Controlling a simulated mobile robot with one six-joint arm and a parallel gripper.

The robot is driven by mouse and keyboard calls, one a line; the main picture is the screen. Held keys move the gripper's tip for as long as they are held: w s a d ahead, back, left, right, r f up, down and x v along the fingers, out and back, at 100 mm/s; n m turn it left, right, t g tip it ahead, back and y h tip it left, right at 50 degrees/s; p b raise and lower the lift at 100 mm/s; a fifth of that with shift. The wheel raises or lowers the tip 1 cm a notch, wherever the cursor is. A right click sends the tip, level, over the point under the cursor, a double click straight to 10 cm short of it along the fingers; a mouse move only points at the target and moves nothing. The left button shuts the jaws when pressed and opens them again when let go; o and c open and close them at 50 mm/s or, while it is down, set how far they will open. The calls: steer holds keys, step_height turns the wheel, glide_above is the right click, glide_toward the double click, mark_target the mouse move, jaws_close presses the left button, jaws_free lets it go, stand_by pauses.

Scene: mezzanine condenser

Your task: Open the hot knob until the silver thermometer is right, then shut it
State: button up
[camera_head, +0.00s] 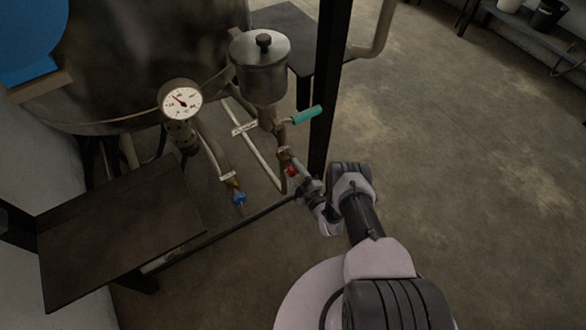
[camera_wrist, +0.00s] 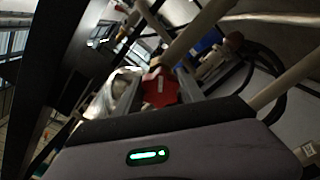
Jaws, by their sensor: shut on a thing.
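The hot knob is red (camera_head: 291,171) and sits at the end of a pipe below the metal pot. It also shows in the wrist view (camera_wrist: 160,86), between my two fingers. My gripper (camera_head: 298,178) is shut on this red knob, and my arm reaches to it from the lower right. In the wrist view my fingers (camera_wrist: 162,92) lie on both sides of the knob. The silver-rimmed thermometer (camera_head: 181,100) is a round white dial left of the pot. Its needle points to the upper left; its numbers are too small to read.
A blue knob (camera_head: 239,197) sits on a neighbouring pipe to the left. A metal pot (camera_head: 261,68) and a teal-handled lever (camera_head: 307,115) stand above the red knob. A dark post (camera_head: 326,100) rises close behind my gripper. A dark plate (camera_head: 120,230) lies at left. Floor at right is clear.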

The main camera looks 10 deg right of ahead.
steer(key=m, duration=0.4)
steer(key=shift+m+p, duration=0.3)
steer(key=shift+p, duration=0.1)
steer(key=shift+m, duration=1.5)
steer(key=shift+m+p, duration=0.3)
steer(key=o, duration=1.4)
steer(key=shift+c, duration=0.2)
steer(key=shift+s, duration=0.15)
steer(key=v, duration=1.7)
